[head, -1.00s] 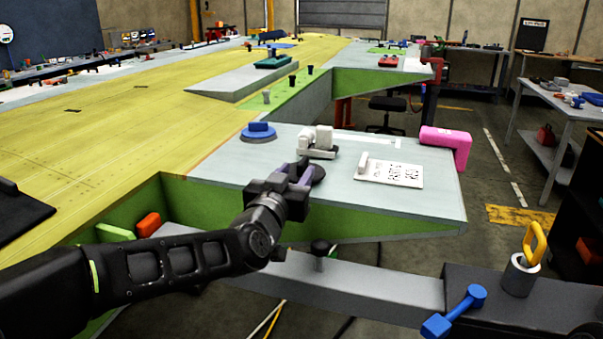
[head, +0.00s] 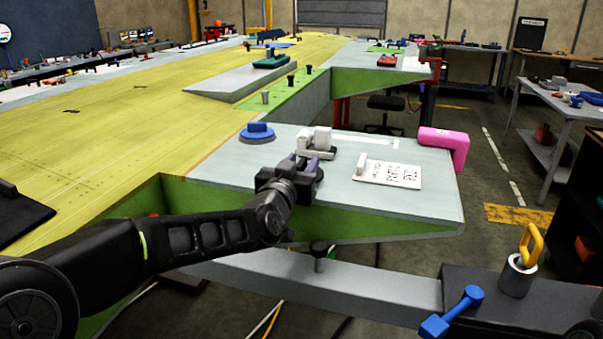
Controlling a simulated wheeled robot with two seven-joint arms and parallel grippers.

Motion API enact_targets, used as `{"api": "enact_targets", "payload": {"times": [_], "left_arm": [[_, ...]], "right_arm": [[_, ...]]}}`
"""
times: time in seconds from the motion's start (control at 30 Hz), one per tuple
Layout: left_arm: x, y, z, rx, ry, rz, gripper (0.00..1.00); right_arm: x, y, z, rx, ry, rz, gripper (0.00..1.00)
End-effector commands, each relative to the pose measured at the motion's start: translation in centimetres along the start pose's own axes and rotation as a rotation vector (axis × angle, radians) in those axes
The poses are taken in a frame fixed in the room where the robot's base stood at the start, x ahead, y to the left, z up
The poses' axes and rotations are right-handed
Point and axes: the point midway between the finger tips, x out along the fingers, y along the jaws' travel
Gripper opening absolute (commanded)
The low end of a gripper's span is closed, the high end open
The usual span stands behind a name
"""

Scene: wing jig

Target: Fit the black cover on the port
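The black cover is not clearly visible now; a dark round piece that showed beside the fingers earlier is hidden behind or merged with the dark gripper. I cannot make out the port. My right gripper is not in view.
A white fitting (head: 318,142) stands just beyond the fingertips. A blue knobbed disc (head: 257,133) is to the left. A white lettered plate with a handle (head: 390,173) lies to the right. A pink bracket (head: 445,142) hangs over the panel's right edge.

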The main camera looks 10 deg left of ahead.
Motion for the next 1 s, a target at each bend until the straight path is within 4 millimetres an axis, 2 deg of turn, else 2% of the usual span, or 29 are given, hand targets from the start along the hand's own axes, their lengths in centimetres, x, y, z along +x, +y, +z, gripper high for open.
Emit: {"api": "enact_targets", "payload": {"times": [0.43,0.9,1.0], "left_arm": [[-0.04,-0.01,0.01,0.000,0.000,0.000,0.37],[-0.04,-0.01,0.00,0.000,0.000,0.000,0.00],[-0.04,-0.01,0.00,0.000,0.000,0.000,0.00]], "right_arm": [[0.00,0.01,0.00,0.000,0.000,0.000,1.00],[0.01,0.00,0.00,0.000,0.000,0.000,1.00],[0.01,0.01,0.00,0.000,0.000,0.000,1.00]]}}
